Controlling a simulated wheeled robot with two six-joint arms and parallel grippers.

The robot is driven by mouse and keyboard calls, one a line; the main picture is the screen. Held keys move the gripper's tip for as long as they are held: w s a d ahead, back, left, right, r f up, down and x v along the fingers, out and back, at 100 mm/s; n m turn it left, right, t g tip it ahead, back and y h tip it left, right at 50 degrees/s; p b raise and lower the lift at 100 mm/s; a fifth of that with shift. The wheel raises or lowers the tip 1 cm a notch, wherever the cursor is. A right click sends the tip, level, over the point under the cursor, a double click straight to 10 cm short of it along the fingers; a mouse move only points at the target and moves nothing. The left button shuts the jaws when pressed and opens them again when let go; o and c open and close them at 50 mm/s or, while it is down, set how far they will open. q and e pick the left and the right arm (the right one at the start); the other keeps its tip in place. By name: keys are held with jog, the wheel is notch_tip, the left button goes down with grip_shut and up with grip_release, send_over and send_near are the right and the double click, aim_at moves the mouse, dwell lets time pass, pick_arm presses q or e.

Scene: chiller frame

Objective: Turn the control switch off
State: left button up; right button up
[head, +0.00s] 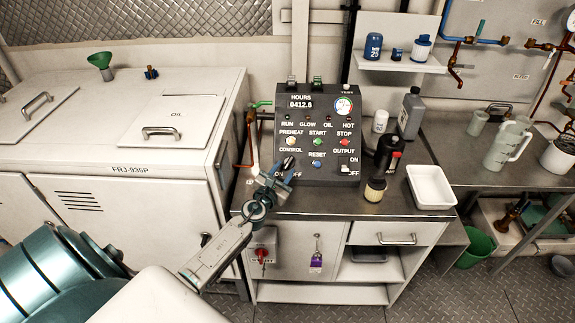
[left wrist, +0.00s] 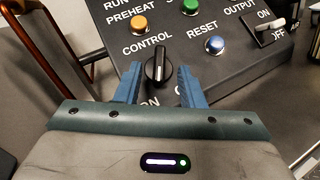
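The control switch is a black rotary knob (left wrist: 158,66) with a white pointer line, under the label CONTROL on the dark control panel (head: 318,105). My left gripper (left wrist: 158,82) has its blue fingers apart, one on each side of the knob; I cannot tell whether they touch it. In the head view the left gripper (head: 277,178) covers the lower left of the panel and part of the ON and OFF marks. The pointer line looks roughly upright in the wrist view. My right gripper is not in view.
An output rocker switch (head: 348,168) and a blue reset button (head: 316,163) sit right of the knob. A copper pipe (head: 250,135) runs left of the panel. Bottles (head: 388,155) and a white tray (head: 430,187) stand on the counter to the right.

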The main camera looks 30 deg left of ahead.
aim_at(289, 163)
pick_arm(q)
jog(key=shift+w+a, duration=0.15)
jog(key=shift+w, duration=0.75)
jog(key=shift+w+a, duration=0.15)
jog(key=shift+w, duration=0.7)
grip_shut()
